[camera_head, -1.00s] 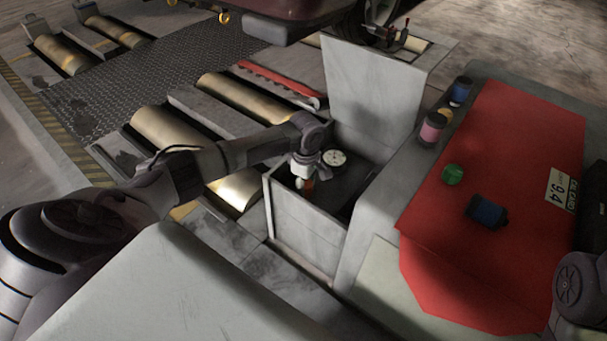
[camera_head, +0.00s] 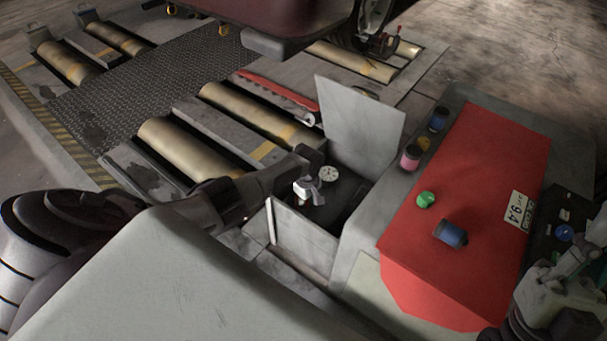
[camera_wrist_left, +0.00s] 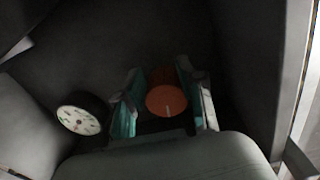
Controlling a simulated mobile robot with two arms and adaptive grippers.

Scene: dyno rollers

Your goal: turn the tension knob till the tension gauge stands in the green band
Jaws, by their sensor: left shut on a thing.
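The tension knob (camera_wrist_left: 166,101) is an orange-red round knob with a pale mark on its face, seen in the left wrist view. My left gripper (camera_wrist_left: 166,105) has a finger on each side of the knob and is shut on it. In the head view my left gripper (camera_head: 308,192) reaches down into an open grey box and hides most of the knob. The tension gauge (camera_head: 329,174) is a small white dial beside it. It also shows in the left wrist view (camera_wrist_left: 79,120), left of the knob; its needle and bands are too small to read surely.
The box has an upright grey lid (camera_head: 360,122) behind the gripper and a front wall (camera_head: 301,240). Brass rollers (camera_head: 180,150) lie at left.

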